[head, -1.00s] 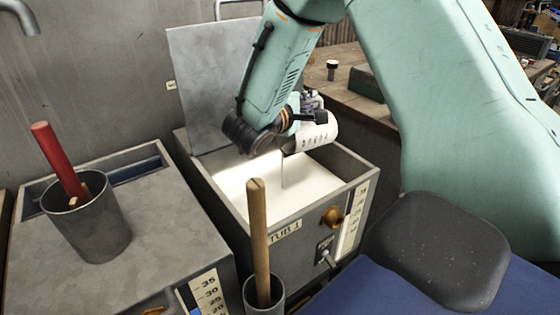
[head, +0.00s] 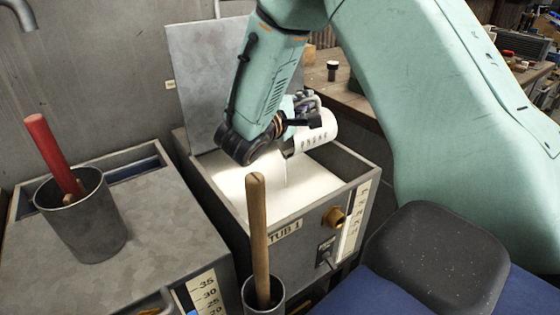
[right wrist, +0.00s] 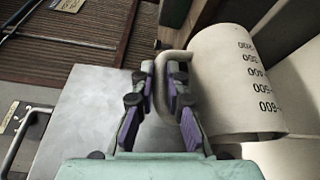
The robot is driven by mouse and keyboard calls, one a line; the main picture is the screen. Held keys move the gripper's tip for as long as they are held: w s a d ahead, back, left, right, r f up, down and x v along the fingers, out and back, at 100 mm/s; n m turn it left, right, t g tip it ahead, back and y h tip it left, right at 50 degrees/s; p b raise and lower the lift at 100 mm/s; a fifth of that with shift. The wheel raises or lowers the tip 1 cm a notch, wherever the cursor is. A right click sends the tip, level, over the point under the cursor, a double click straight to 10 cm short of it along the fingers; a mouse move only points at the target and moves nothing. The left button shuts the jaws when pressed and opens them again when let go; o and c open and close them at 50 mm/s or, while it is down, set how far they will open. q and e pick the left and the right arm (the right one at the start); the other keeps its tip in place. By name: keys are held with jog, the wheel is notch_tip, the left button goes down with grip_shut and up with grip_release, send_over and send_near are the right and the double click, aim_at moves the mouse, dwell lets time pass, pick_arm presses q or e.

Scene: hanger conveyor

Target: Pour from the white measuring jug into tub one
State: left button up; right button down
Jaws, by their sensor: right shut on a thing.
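The white measuring jug (head: 317,133) is held tilted over tub one (head: 357,203), its mouth toward the lower left. A thin pale stream (head: 285,172) hangs from its lip down into the tub. Tub one is open, with its lid raised behind it, and holds white liquid (head: 300,190). My right gripper (head: 300,112) is shut on the jug's handle. In the right wrist view the fingers (right wrist: 163,100) close around the handle, and the jug (right wrist: 235,85) lies to the right with its printed scale showing. My left gripper is not in view.
A closed metal tub top (head: 150,215) at left carries a grey pot (head: 85,220) with a red-handled tool. A wooden-handled tool (head: 257,235) stands in a holder before tub one. A wooden bench (head: 350,95) lies behind.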

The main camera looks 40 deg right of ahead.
jog(key=shift+a+b, duration=0.25)
jog(key=shift+b, duration=0.1)
dwell(0.3)
jog(key=shift+a+r+h, duration=0.15)
jog(key=shift+a+h, duration=0.05)
jog(key=shift+h, duration=0.2)
jog(key=d+y+p, duration=0.1)
jog(key=p, duration=0.1)
jog(key=d+r+m+y+p, duration=0.1)
jog(key=d+p, duration=0.1)
jog(key=d+y+p, duration=0.1)
jog(key=y+p, duration=0.1)
jog(key=shift+s+d+r, duration=0.35)
jog(key=shift+d, duration=0.05)
jog(key=shift+d+g+p, duration=0.25)
jog(key=shift+g+p, duration=0.05)
jog(key=shift+p, duration=0.2)
jog(key=shift+d+y, duration=0.1)
jog(key=shift+y, duration=0.2)
jog(key=shift+f, duration=0.2)
